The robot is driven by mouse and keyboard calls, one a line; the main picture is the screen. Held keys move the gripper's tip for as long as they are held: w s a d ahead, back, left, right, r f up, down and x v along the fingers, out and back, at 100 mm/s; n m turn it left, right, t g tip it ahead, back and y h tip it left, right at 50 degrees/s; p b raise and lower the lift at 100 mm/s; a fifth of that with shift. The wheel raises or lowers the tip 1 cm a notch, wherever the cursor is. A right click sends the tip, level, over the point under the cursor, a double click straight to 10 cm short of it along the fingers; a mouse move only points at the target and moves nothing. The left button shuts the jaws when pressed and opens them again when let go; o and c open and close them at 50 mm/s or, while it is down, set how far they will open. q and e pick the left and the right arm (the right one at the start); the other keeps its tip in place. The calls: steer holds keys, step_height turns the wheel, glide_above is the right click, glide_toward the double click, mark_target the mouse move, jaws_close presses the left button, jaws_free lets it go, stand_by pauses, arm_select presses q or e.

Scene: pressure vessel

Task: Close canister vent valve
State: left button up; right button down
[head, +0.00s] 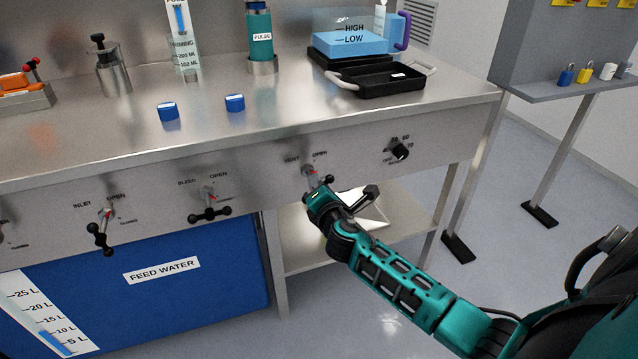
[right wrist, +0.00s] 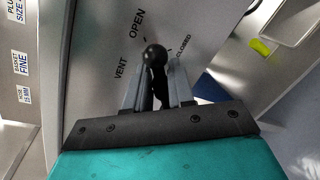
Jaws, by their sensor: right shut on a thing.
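The vent valve (head: 309,171) is on the front panel of the steel bench, under the labels VENT and OPEN, in the head view. My right gripper (head: 317,186) is at this valve and covers part of it. In the right wrist view the valve's black ball-ended handle (right wrist: 155,56) stands between the two grey fingers of my right gripper (right wrist: 160,88), which are shut on it. The handle lies between the OPEN and CLOSED marks on the panel there. The canister is not clearly identifiable. My left gripper is not in view.
The bleed valve (head: 208,205) and inlet valve (head: 102,230) are to the left on the panel, with a black knob (head: 400,151) to the right. A blue feed water tank (head: 215,280) stands below. A black tray (head: 378,80) and two blue caps sit on the bench.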

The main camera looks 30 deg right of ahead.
steer(key=m, duration=0.2)
steer(key=m+y+p, duration=0.1)
steer(key=shift+s+d+f+m, duration=0.15)
steer(key=shift+d+f+m, duration=0.15)
steer(key=shift+m, duration=0.1)
steer(key=shift+f+m+y, duration=0.15)
steer(key=shift+m+y, duration=0.25)
steer(key=shift+m, duration=0.7)
steer(key=shift+f, duration=0.1)
steer(key=c, duration=1.2)
jaws_free()
steer(key=shift+a, duration=0.1)
steer(key=shift+r, duration=0.2)
